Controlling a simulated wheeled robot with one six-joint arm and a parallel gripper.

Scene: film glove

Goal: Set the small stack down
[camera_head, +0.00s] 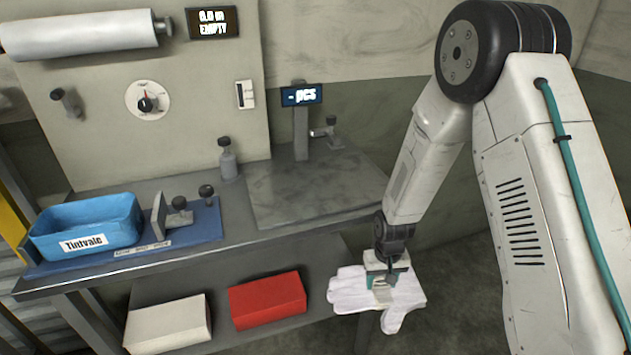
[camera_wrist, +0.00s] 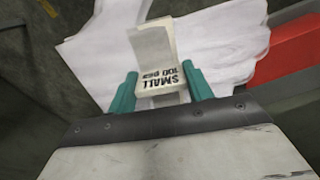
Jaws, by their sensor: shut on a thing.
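The small stack (camera_head: 350,287) is a flat bundle of white, glove-shaped film sheets; it also fills the upper part of the wrist view (camera_wrist: 215,45). The part of the stack between my fingers is hidden.
The bench has a bare metal plate (camera_head: 310,190) beside a display reading "- pcs" (camera_head: 301,95). A blue bin labelled "Tintvale" (camera_head: 85,222) stands at left on a blue mat (camera_head: 205,228). A red box (camera_head: 267,300) and a white box (camera_head: 167,325) sit on the lower shelf.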

